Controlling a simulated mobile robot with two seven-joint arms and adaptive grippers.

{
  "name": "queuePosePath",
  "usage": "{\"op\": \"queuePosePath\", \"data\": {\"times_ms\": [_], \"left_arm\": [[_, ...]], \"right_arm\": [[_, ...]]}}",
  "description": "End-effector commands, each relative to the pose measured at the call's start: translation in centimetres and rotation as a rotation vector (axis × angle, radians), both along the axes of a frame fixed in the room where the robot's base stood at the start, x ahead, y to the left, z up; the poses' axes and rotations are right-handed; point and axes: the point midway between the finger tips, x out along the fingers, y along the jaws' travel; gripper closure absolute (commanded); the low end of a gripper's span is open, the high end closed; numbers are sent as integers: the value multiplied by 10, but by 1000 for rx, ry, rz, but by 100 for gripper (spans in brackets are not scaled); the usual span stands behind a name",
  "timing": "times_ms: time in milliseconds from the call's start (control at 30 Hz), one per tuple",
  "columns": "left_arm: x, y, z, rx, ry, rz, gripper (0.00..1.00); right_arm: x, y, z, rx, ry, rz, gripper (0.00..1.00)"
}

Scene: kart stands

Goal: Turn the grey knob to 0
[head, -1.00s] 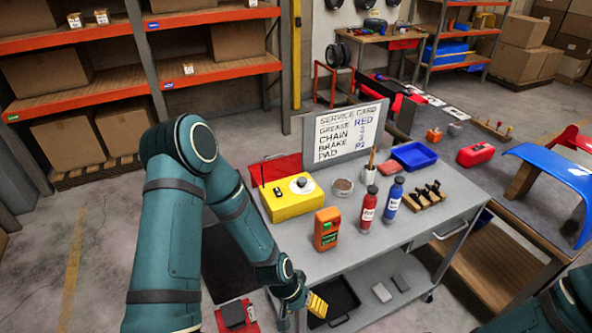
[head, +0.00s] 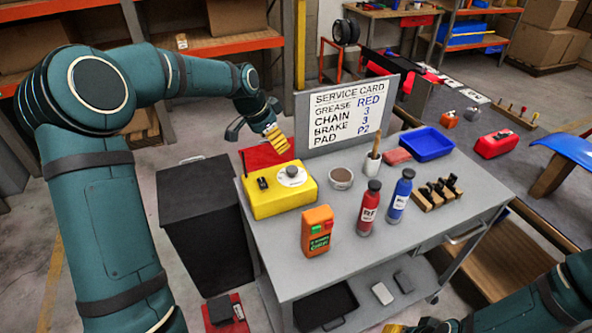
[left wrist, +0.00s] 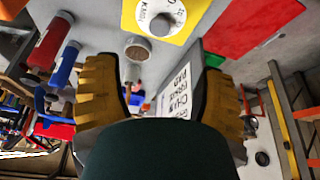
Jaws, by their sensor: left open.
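The grey knob (head: 292,172) sits on a white dial on top of a yellow box (head: 272,203), at the back left of the grey cart. In the left wrist view the knob (left wrist: 160,24) shows near the top edge, with small marks around it too small to read surely. My left gripper (head: 257,136) is open and empty. It hangs above and behind the yellow box, apart from the knob. Its two yellow-padded fingers (left wrist: 160,75) show spread in the left wrist view. My right gripper (head: 415,327) is only partly in view at the bottom edge.
A service card (head: 350,107) stands at the cart's back.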

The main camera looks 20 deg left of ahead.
Motion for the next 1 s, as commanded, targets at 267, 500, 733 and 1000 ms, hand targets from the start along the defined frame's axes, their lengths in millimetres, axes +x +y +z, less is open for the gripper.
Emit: {"op": "queuePosePath", "data": {"times_ms": [267,500,733,1000], "left_arm": [[9,-7,-28,-3,3,-2,30],[25,-17,-73,-2,3,-2,30],[38,-24,-108,-2,1,0,30],[44,-28,-127,-1,1,1,30]], "right_arm": [[-1,1,-3,0,1,3,53],[-2,1,-8,1,4,5,53],[-3,1,-12,3,8,7,53],[-4,1,-13,3,8,9,53]]}}
